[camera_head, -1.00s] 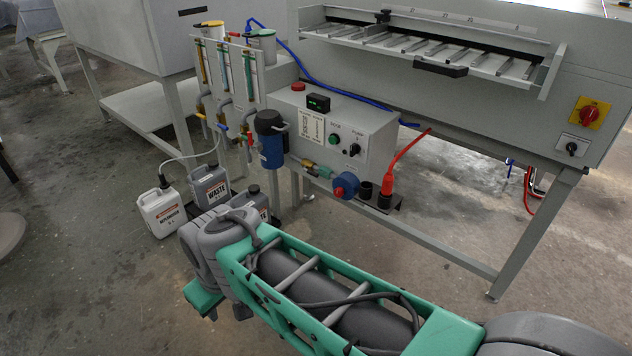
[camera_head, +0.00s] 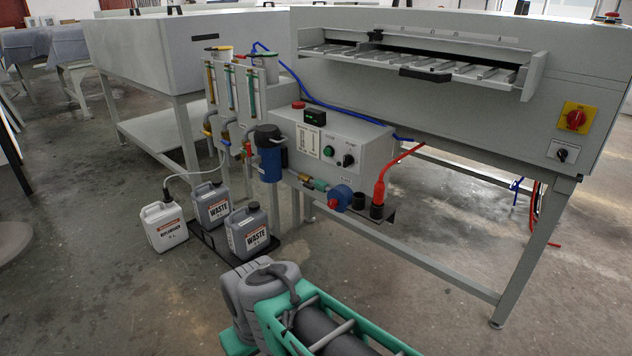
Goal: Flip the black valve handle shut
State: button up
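The plate processor (camera_head: 440,110) stands at centre right on grey legs. A row of small valves with coloured handles sits at the lower left of its plumbing. I make out a yellow handle (camera_head: 206,133), a blue handle (camera_head: 224,142) and a red handle (camera_head: 248,149). I cannot pick out a black valve handle for certain at this size. Beside the valves hangs a blue filter housing (camera_head: 270,163) with a black top. My gripper is not in view. Only my green and grey arm shows at the bottom, in front of and below the plumbing.
A control box (camera_head: 335,140), blue pump (camera_head: 340,198) and red hose (camera_head: 382,180) lie right of the filter. Floor is clear at the lower right.

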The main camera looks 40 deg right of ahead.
aim_at(302, 180)
jog(key=z, duration=0.6)
jog(key=i, duration=1.05)
jog(key=z, duration=0.55)
